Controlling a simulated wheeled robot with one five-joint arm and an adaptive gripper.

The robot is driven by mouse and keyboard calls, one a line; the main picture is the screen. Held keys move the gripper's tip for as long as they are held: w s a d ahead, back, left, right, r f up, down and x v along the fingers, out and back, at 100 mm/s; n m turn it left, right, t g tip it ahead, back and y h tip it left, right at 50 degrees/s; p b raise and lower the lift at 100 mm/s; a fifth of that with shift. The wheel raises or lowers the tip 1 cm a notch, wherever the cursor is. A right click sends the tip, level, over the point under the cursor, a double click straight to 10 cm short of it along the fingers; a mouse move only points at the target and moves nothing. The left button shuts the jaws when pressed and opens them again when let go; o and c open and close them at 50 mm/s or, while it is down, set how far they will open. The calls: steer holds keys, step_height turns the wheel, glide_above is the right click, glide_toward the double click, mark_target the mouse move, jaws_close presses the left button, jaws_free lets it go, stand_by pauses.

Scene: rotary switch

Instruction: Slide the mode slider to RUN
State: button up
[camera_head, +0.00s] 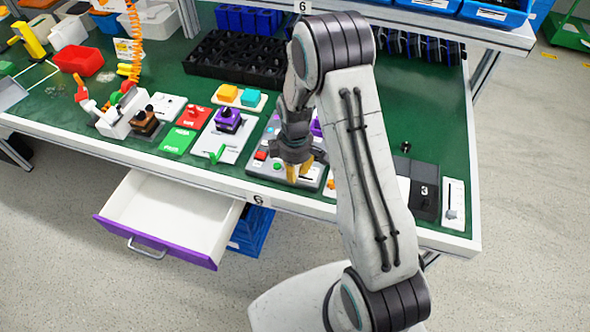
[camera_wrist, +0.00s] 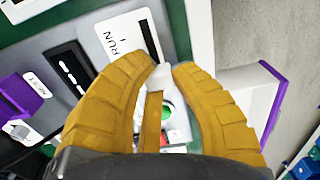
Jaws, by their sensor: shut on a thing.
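My gripper (camera_head: 305,171) has yellow fingers and reaches down over the front part of a grey control panel (camera_head: 257,167) on the bench. In the wrist view, the fingertips of my gripper (camera_wrist: 166,70) close on the small white knob of the mode slider (camera_wrist: 161,77). A dark slot (camera_wrist: 150,38) runs up from the knob on a white plate, beside the printed RUN label (camera_wrist: 118,40). The RUN label lies towards the upper part of the slot, above the knob. The fingers hide the lower end of the slider and any label there.
A green button (camera_wrist: 168,111) and a red one sit close behind the fingers. A purple part (camera_wrist: 17,92) stands at the left. In the head view, an open drawer (camera_head: 170,215) juts from the bench front. Other switch modules stand on both sides of the panel.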

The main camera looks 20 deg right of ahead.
mark_target(310, 179)
jaws_close()
steer(key=shift+s+d, duration=0.1)
steer(key=shift+d, duration=0.1)
steer(key=s+d, duration=0.1)
steer(key=s+d+b, duration=0.1)
steer(key=d, duration=0.1)
steer(key=shift+s, duration=0.1)
steer(key=o, duration=0.9)
jaws_free()
steer(key=shift+d, duration=0.15)
steer(key=shift+r, duration=0.1)
step_height(310, 179, up, 12)
steer(key=shift+f, duration=0.1)
